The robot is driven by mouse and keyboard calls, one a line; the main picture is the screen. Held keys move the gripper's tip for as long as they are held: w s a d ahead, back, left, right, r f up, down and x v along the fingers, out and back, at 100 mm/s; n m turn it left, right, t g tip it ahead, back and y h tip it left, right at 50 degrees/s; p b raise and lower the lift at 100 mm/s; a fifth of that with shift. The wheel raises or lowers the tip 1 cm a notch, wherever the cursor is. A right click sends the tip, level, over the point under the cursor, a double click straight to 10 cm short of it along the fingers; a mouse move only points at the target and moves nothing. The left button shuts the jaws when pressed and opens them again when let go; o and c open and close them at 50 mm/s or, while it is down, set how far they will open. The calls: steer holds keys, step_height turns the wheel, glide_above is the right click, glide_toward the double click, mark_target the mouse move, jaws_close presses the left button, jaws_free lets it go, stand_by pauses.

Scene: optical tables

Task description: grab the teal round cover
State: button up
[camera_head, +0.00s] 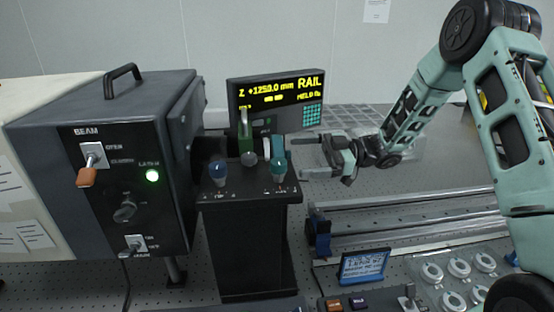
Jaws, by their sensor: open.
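A teal round cover (279,168) sits at the right front of the top of a black stand (248,188), with a taller teal upright part just behind it. My gripper (300,157) is to the right of the teal cover, its fingers pointing left towards the stand. The fingers are apart with nothing between them. I see a small gap in the picture between the fingertips and the cover; the true depth between them is hard to tell.
A dark BEAM box (120,165) stands at left, a lit RAIL display (277,100) behind. Metal rails (400,222) and a small blue-framed screen (363,266) lie right.

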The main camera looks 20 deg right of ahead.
steer(key=shift+w+a+f+p, duration=0.1)
steer(key=shift+w+a+p, duration=0.25)
steer(key=shift+a, duration=0.8)
steer(key=shift+w+a+f+p, duration=0.1)
steer(key=shift+w+a+p, duration=0.25)
steer(key=shift+a, duration=0.8)
steer(key=shift+w+a+f+p, duration=0.15)
steer(key=shift+a+p, duration=0.25)
steer(key=shift+a, duration=0.75)
steer(key=shift+r, duration=0.1)
steer(key=c, duration=0.8)
